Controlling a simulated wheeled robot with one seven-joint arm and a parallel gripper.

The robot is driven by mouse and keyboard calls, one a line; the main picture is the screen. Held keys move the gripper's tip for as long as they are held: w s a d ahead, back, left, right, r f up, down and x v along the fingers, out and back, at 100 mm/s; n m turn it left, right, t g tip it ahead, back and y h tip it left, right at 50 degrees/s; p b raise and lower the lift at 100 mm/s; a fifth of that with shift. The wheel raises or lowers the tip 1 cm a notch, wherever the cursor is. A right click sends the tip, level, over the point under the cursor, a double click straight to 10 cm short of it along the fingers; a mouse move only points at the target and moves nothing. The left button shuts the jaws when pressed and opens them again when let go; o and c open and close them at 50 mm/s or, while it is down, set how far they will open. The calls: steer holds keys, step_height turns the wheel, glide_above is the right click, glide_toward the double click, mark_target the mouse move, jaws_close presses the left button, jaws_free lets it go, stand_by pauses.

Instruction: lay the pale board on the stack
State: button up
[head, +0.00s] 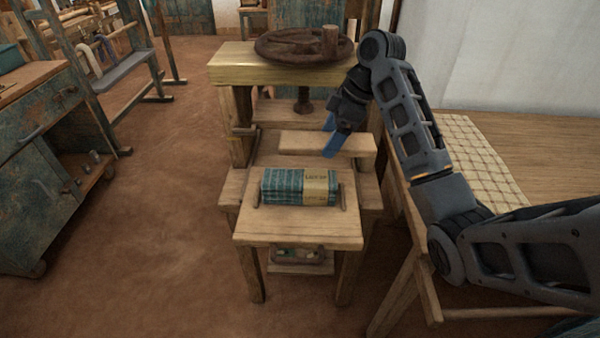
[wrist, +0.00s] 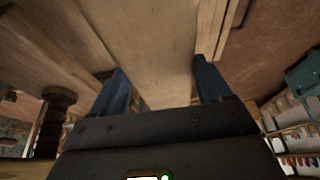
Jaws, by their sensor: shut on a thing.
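The pale board (head: 305,143) is level, below and in front of the press screw in the head view. My gripper (head: 331,134) is shut on it, with blue fingers at its edges. In the wrist view the board (wrist: 150,50) runs between the two fingers of my gripper (wrist: 160,88). The stack (head: 285,187) is teal folded cloth with a cream label band. It lies on a small wooden table in front of the board, between two short pegs. The board is behind the stack, not over it. I cannot tell the gap under the board.
A wooden screw press with a dark handwheel (head: 304,45) stands behind the board. The small wooden table (head: 297,232) juts out in front of it. A bench with a checked cloth (head: 475,155) is on the right. A worn cabinet (head: 45,190) is at left, with clear floor between.

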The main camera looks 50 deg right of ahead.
mark_target(302, 153)
steer(key=w+a+f, duration=0.2)
steer(key=a, duration=0.1)
steer(key=w+a+f, duration=0.1)
steer(key=shift+w+a+f+p, duration=0.25)
steer(key=shift+w+a+p, duration=0.1)
steer(key=shift+w+a, duration=0.05)
steer(key=shift+w+a+f, duration=0.2)
steer(key=shift+a+f, duration=0.05)
steer(key=shift+f, duration=2.05)
steer(key=shift+f, duration=0.1)
steer(key=o, duration=1.1)
steer(key=p+v, duration=0.1)
steer(key=v, duration=1.1)
steer(key=shift+p, duration=0.4)
